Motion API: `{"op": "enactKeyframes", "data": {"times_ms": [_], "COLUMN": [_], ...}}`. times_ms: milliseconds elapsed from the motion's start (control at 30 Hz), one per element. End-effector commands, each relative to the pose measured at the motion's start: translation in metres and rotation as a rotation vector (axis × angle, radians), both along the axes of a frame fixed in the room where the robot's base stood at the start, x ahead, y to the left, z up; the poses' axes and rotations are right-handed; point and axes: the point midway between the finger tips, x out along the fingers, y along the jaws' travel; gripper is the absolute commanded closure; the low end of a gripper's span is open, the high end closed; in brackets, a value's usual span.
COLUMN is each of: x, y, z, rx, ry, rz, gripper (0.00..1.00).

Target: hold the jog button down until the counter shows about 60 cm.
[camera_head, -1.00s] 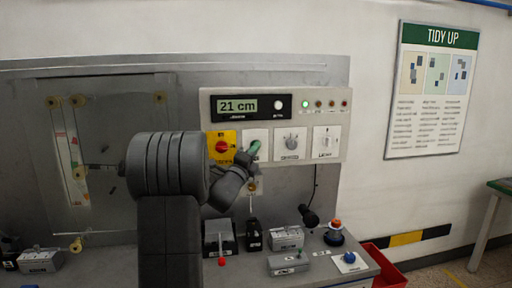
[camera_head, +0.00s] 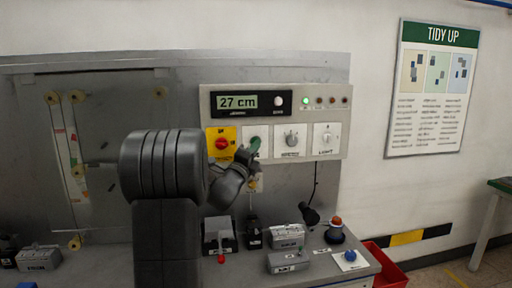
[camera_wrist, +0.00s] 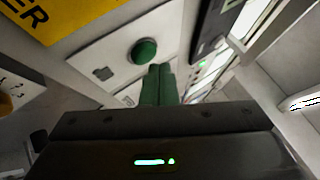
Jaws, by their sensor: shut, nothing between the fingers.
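The counter (camera_head: 237,102) at the top left of the control panel reads 27 cm. The green jog button (camera_wrist: 145,51) is round and sits on a white plate in the wrist view. I cannot tell from the picture how far the button is pressed.
A red knob on a yellow plate (camera_head: 221,143) is just left of the jog plate. A rotary knob (camera_head: 291,138) and a light switch (camera_head: 326,139) are to the right. Small grey boxes, a blue button (camera_head: 350,256) and a red-capped device (camera_head: 335,230) stand on the bench below.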

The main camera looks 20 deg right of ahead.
Motion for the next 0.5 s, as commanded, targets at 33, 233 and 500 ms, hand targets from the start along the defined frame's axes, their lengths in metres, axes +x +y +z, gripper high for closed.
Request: {"op": "enactKeyframes", "data": {"times_ms": [33, 233, 500], "x": [-0.0024, -0.0039, -0.0116], "y": [0.0005, 0.0007, 0.0024], "z": [-0.0023, 0.0003, -0.0021], "rx": [-0.001, -0.001, -0.001], "ry": [-0.001, -0.001, -0.003], "rz": [0.0, 0.0, -0.001], "gripper": [1.0, 1.0, 1.0]}}
